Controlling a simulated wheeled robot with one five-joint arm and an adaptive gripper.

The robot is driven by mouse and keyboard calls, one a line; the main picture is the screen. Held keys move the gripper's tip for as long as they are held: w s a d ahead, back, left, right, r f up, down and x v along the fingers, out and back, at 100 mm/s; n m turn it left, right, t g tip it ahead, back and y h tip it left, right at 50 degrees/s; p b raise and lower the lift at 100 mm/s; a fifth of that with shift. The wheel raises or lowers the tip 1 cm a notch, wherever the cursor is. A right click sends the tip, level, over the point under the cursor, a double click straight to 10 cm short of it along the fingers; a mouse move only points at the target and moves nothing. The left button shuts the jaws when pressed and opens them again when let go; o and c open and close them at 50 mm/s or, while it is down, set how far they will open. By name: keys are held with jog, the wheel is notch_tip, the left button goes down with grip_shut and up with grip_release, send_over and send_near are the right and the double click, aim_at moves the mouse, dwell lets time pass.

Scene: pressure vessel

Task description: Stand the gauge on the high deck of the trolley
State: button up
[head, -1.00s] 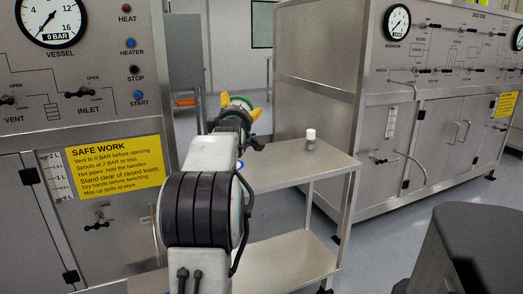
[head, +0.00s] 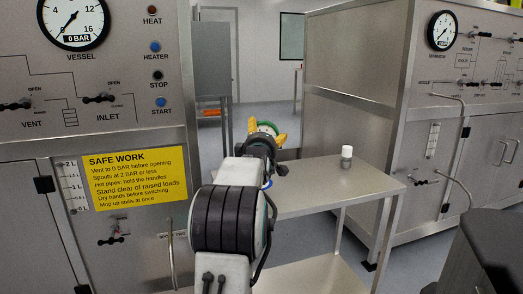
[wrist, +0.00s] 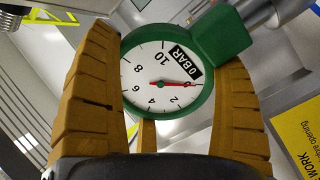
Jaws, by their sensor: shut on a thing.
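The gauge (wrist: 160,85) has a round white face, a green rim, a red needle and a "0 BAR" label. It sits between the two yellow-brown fingers of my gripper (wrist: 165,110) in the wrist view, tilted in the picture. In the head view my gripper (head: 268,135) is shut on the gauge, and a bit of its green body (head: 266,127) shows between the yellow fingers. The trolley has a high deck (head: 318,178) of bare metal and a low deck (head: 325,272). In the picture my gripper appears at the high deck's far left end; its height above it is unclear.
A small white-capped jar (head: 347,157) stands on the high deck toward its right. A steel panel with a vessel gauge and yellow safety sign (head: 135,180) is close at left. Another steel cabinet (head: 350,115) stands behind the trolley. The deck's front is clear.

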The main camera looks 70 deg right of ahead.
jog(key=shift+f+b, duration=1.05)
jog(key=shift+f, duration=0.85)
jog(key=o, duration=1)
jog(key=shift+f, duration=0.15)
jog(key=shift+c, duration=0.2)
jog(key=shift+a, duration=0.15)
jog(key=v, duration=1.2)
